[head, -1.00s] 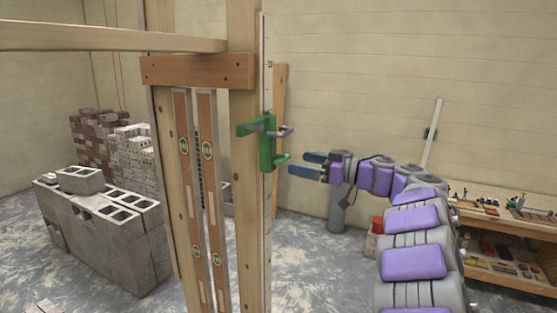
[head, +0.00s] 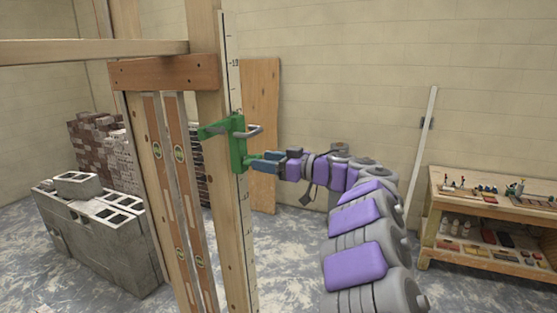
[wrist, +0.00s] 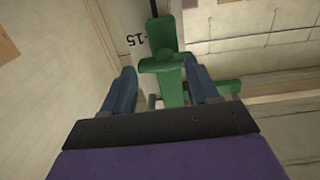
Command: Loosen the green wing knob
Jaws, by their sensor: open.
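The green clamp bracket (head: 238,145) sits on a white measuring staff beside a wooden post. A grey metal handle (head: 250,130) sticks out at its upper right. The green wing knob (head: 253,160) juts from its lower right side. My gripper (head: 262,163) is at the knob, its blue fingers partly covering it. In the wrist view, my open fingers (wrist: 160,72) stand on either side of the green bracket (wrist: 165,42). Green parts lie between the fingers and beyond the right finger. I cannot tell whether a finger touches the knob.
The measuring staff (head: 230,60) runs along the post (head: 209,110). A wooden crossbar (head: 165,71) and two levels are at the left. A plywood board (head: 262,110) leans on the wall behind. A workbench (head: 490,205) stands at the right. Concrete blocks (head: 95,240) stand at the left.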

